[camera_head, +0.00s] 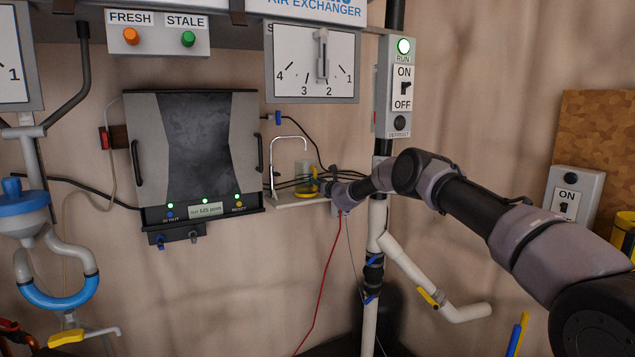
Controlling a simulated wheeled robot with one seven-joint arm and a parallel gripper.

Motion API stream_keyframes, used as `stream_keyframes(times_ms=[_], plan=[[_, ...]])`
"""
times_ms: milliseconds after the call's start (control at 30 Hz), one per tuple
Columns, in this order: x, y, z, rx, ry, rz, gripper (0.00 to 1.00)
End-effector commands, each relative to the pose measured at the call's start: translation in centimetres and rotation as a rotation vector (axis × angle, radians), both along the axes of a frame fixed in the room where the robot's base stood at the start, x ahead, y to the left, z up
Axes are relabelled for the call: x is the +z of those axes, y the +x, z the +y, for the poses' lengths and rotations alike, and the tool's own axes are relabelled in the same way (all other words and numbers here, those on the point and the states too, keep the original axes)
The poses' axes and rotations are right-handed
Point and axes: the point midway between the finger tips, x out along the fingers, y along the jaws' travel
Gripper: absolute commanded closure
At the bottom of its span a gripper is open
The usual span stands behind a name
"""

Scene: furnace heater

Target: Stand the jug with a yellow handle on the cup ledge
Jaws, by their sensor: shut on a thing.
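The jug with a yellow handle (304,174) is a small clear vessel near the middle of the head view. It looks upright, at the cup ledge (292,202), a small pale shelf on the wall under a thin curved spout (273,150). Whether its base touches the ledge cannot be told at this size. My gripper (325,186) reaches in from the right at the yellow handle and is shut on the jug. My fingertips are too small and partly hidden to see clearly.
A grey panel unit (205,150) with green lights is left of the ledge. A white pipe (373,235) with blue valves stands just right of it, close to my arm. Black cables (285,183) run behind the jug. A switch box (396,90) is above my wrist.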

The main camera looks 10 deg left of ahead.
Motion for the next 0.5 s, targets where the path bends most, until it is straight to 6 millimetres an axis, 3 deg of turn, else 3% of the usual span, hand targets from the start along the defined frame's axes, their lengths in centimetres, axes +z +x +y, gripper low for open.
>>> stream_keyframes(times_ms=[267,300,400,500], plan=[[-0.47,0.01,0.02,0.0,0.001,-0.002,1.0],[-0.49,0.01,0.03,0.0,0.001,-0.002,0.77],[-0.48,0.01,0.03,0.0,0.001,-0.002,0.46],[-0.5,0.0,0.02,0.0,0.001,-0.001,0.46]])
